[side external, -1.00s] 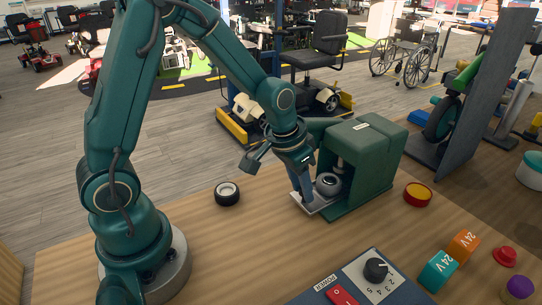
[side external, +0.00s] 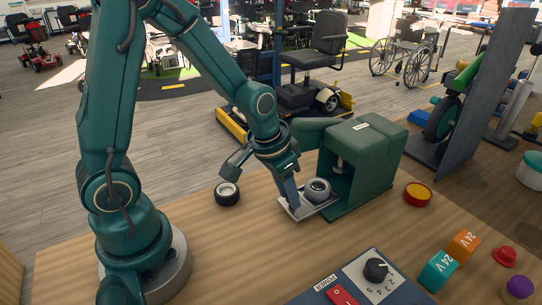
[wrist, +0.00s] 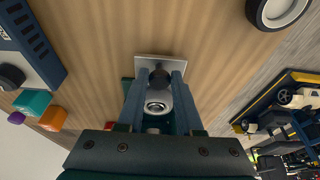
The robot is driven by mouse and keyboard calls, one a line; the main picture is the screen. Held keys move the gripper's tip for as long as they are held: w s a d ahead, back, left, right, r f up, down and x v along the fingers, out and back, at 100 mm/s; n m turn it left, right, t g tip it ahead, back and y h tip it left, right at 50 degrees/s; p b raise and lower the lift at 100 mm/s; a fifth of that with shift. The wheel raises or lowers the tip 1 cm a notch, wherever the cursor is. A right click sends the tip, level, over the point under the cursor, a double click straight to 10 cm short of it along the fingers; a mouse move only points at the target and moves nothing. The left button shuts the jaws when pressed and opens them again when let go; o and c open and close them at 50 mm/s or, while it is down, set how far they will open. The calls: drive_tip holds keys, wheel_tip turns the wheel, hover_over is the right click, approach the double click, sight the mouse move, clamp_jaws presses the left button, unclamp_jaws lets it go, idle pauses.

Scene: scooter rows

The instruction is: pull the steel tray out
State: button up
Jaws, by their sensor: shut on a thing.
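The steel tray (side external: 310,210) is a flat grey plate sticking out of the open left side of the green box-like housing (side external: 362,165). A round grey part (side external: 318,190) sits on it, outside the opening. My gripper (side external: 293,208) is at the tray's outer end, pointing down, shut on the tray. In the wrist view the tray's pale end (wrist: 160,60) shows beyond the fingers (wrist: 160,76), with a dark knob between them. The round part (wrist: 158,104) is just behind the knob. The tray's inner end is hidden.
A small black wheel with a white hub (side external: 227,194) stands on the wooden bench left of the tray. A red-yellow button (side external: 417,195) is right of the housing. A control box (side external: 365,280) and 24V blocks (side external: 438,270) are in front. Bench left of the tray is clear up to the wheel.

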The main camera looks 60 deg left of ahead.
drive_tip(key=shift+s, duration=1.9)
drive_tip(key=o, duration=1.5)
drive_tip(key=shift+r, duration=3)
